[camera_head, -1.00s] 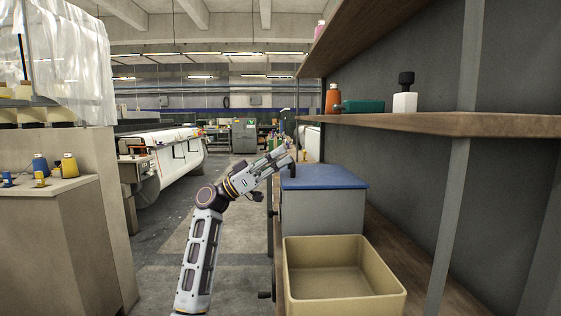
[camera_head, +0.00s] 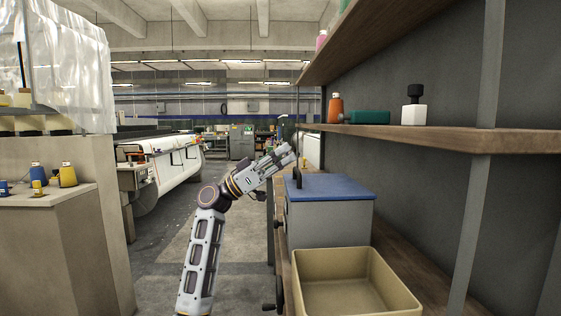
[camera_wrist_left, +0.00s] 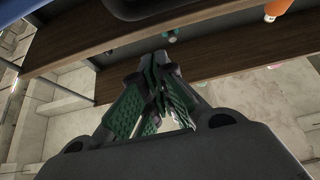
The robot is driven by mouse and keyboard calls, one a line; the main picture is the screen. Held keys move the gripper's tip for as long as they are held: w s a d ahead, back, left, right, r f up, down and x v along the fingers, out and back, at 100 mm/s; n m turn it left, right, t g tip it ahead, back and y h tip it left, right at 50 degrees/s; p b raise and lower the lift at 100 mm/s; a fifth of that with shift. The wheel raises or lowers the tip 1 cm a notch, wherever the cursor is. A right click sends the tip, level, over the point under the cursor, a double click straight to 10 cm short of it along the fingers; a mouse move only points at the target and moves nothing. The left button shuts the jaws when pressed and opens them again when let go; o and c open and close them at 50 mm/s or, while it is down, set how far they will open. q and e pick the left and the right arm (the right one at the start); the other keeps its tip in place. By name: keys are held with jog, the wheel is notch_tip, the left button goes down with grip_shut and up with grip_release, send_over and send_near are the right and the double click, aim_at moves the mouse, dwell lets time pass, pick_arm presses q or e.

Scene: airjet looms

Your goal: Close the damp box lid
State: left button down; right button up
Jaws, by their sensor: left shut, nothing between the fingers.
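The damp box (camera_head: 330,222) is a grey box on the lower wooden shelf, right of centre in the head view. Its blue lid (camera_head: 335,187) lies flat across the top and looks down on the box. A dark upright piece (camera_head: 298,178) shows at the lid's left edge. My left gripper (camera_head: 291,152) is shut and empty, above and behind the lid's back left corner in the picture; I see no contact. In the left wrist view its green-padded fingers (camera_wrist_left: 157,62) are together, over a wooden shelf. My right gripper is not in view.
A tan open crate (camera_head: 355,285) stands in front of the box.

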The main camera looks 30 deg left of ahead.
pick_arm(q)
jog(key=v, duration=1)
jog(key=shift+r, duration=0.3)
jog(key=shift+s+a, duration=0.15)
jog(key=shift+a, duration=0.05)
dwell(0.5)
